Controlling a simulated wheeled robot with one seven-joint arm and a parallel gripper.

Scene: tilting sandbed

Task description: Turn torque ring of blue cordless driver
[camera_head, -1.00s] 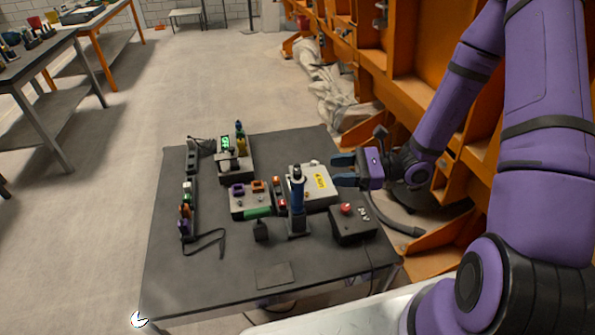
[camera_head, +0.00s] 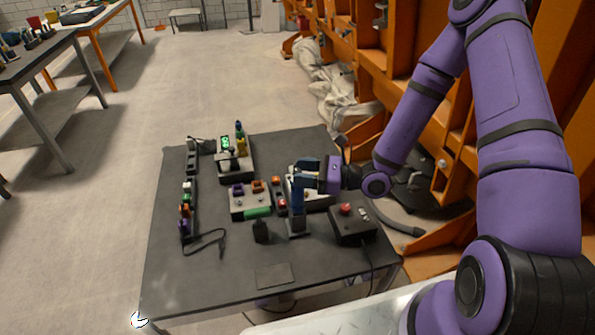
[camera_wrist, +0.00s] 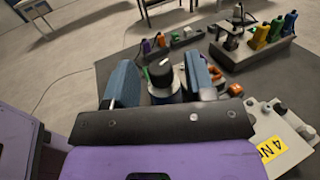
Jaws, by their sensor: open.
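The blue cordless driver (camera_head: 298,206) stands upright in a grey stand near the middle of the dark table in the head view. My gripper (camera_head: 307,173) is at the driver's top, partly hiding it. In the wrist view the driver's dark round top with a light mark (camera_wrist: 161,76) shows between the two blue fingers of my gripper (camera_wrist: 160,84). The fingers are open, one on each side of it, with a visible gap at each side. The torque ring itself cannot be told clearly from the rest of the top.
A light panel with a yellow label (camera_wrist: 270,149) lies beside the driver. A dark box with a red button (camera_head: 352,224) stands at the right front. A block with purple and orange parts (camera_head: 249,201) is at the left. The table's front left is mostly clear.

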